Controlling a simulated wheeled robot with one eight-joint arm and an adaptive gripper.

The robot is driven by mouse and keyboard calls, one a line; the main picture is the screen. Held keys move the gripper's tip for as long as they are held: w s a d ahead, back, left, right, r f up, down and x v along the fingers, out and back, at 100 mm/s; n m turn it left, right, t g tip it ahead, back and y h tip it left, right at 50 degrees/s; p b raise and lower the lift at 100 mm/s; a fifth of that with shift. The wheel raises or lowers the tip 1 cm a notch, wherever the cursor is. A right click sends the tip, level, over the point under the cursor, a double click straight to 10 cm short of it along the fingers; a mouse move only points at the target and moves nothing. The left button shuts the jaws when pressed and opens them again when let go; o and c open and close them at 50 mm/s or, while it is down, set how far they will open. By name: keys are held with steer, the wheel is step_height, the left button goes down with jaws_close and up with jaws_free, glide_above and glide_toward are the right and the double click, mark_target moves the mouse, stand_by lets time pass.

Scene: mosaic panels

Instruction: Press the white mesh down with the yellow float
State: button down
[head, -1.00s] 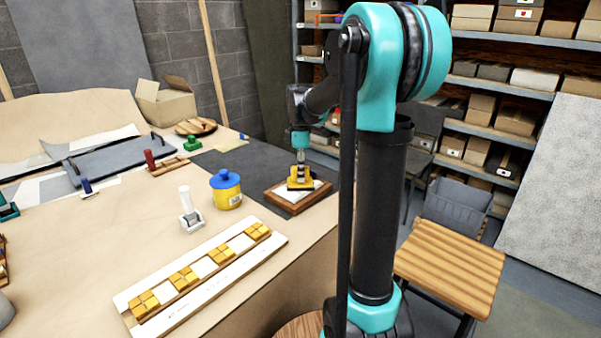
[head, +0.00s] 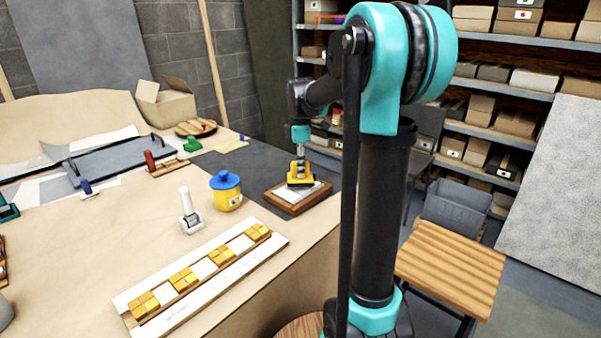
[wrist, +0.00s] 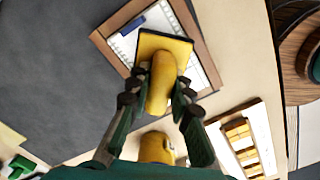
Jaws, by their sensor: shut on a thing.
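The yellow float (wrist: 163,48) is in my gripper (wrist: 157,98), whose fingers close on its yellow handle from both sides. In the head view the float (head: 300,173) is over a brown wooden frame (head: 279,203), below my gripper (head: 300,147). The white mesh (wrist: 156,17) lies inside the frame, and the float's plate covers its middle. A white strip of mesh (head: 290,194) shows in front of the plate in the head view. I cannot tell whether the plate touches the mesh. A small blue piece (wrist: 130,25) shows at the mesh's edge in the wrist view.
A yellow tub with a blue lid (head: 226,190) and a white-handled roller (head: 188,212) stand left of the frame. A long white board with yellow tiles (head: 200,278) lies in front. The dark mat (head: 240,163) is bare behind the frame. The table edge is close on the right.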

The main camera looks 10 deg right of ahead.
steer(key=shift+r, duration=2.4)
